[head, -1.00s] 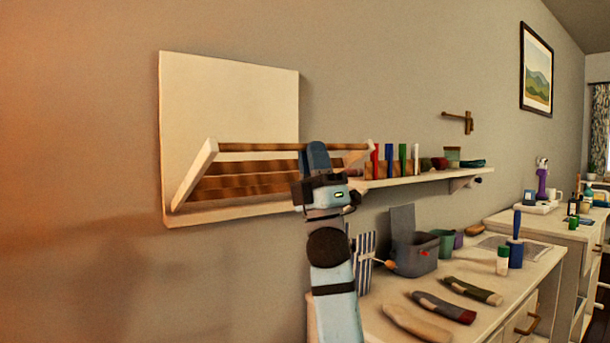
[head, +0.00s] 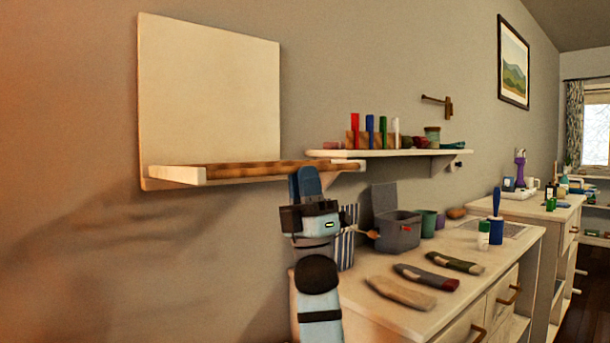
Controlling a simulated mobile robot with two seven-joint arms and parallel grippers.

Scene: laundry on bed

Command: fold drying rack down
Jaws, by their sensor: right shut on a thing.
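The drying rack (head: 190,174) is a white frame with wooden bars, hinged at the bottom of a white wall panel (head: 210,85). Its frame stands out from the wall and looks about level. The front wooden bar (head: 250,169) shows edge-on and the other bars are hidden behind it. My right gripper (head: 305,180) is at the right part of the front bar, shut on the rack; its fingers hide the exact contact. My left gripper is not in view.
A wall shelf (head: 375,154) with several coloured items is just right of the rack. The wall left of the rack is bare.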

